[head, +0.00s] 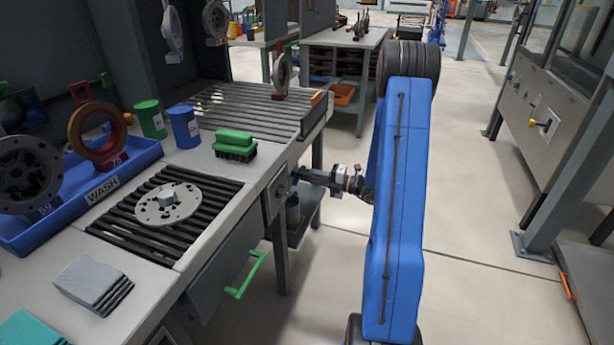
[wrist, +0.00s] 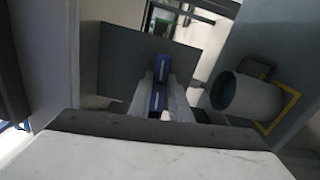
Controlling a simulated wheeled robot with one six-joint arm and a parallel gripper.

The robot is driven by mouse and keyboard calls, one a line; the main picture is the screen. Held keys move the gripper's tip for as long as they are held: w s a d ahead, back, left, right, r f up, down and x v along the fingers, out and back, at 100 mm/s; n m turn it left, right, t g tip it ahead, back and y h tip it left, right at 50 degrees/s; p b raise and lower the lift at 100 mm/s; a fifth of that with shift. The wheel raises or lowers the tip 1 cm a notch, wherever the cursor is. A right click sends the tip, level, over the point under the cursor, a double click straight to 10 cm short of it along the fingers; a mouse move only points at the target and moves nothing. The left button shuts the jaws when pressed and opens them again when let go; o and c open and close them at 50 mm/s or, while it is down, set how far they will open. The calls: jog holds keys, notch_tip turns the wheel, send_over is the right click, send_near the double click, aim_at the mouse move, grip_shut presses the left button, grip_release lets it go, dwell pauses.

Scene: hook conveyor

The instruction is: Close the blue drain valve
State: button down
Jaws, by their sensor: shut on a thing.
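The blue drain valve's handle (wrist: 160,74) shows in the wrist view as a narrow blue bar with a pale stripe, in front of a grey panel (wrist: 120,60). My gripper (wrist: 160,97) is shut on this handle, with one finger on each side of it. In the head view my gripper (head: 298,176) reaches left to the grey end panel under the bench edge. The valve is too small and covered there to make out. How far the handle is turned I cannot tell.
A grey cylindrical container (wrist: 245,97) stands right of the gripper, beside a yellow outline. A green drawer handle (head: 246,275) sticks out of the bench front.

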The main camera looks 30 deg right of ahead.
jog(key=shift+m, duration=0.6)
jog(key=shift+d+f, duration=0.1)
jog(key=c, duration=1.6)
grip_release()
jog(key=shift+c, duration=0.2)
jog(key=v, duration=1.7)
jog(key=shift+s+d, duration=0.15)
